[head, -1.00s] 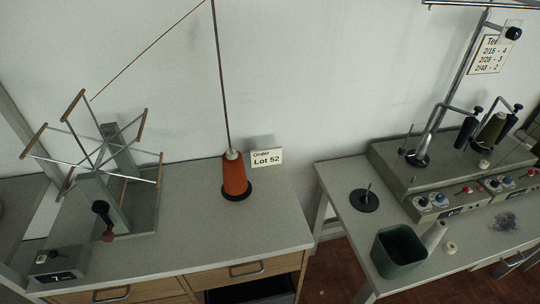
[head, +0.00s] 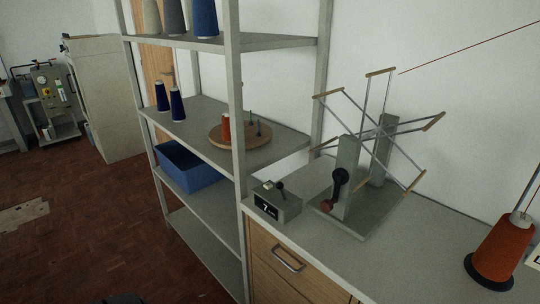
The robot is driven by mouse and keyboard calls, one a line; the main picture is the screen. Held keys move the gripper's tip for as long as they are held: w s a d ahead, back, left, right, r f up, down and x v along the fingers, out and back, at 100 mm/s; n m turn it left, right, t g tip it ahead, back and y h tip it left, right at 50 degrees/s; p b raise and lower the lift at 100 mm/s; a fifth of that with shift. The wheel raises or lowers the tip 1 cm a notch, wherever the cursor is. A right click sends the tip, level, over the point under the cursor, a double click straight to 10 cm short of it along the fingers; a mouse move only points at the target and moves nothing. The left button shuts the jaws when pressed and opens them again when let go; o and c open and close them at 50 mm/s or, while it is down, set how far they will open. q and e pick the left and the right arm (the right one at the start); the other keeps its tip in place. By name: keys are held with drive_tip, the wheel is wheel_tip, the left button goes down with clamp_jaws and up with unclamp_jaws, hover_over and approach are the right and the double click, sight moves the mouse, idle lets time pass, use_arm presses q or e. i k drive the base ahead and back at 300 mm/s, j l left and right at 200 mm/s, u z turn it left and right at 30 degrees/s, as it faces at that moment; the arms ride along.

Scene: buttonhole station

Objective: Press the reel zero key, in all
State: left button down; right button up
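The reel (head: 378,130), a skein winder with grey spokes and wooden end bars, stands on the grey worktop. A small grey counter box (head: 288,213) sits at the worktop's left end, left of the reel. Its dark display (head: 266,207) shows a 7 and smaller marks that I cannot read. On its top are a small pale key (head: 268,185) and a black-knobbed lever (head: 281,187). No label for the zero key is legible. Neither of my grippers is in view.
A metal shelf rack (head: 237,110) stands directly left of the worktop, with blue cones, a wooden disc (head: 237,137) and a blue bin (head: 188,168). An orange cone (head: 503,250) stands on the worktop at the right. The floor (head: 80,220) at left is mostly clear.

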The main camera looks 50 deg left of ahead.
sight(268, 186)
drive_tip(key=u, duration=1.55)
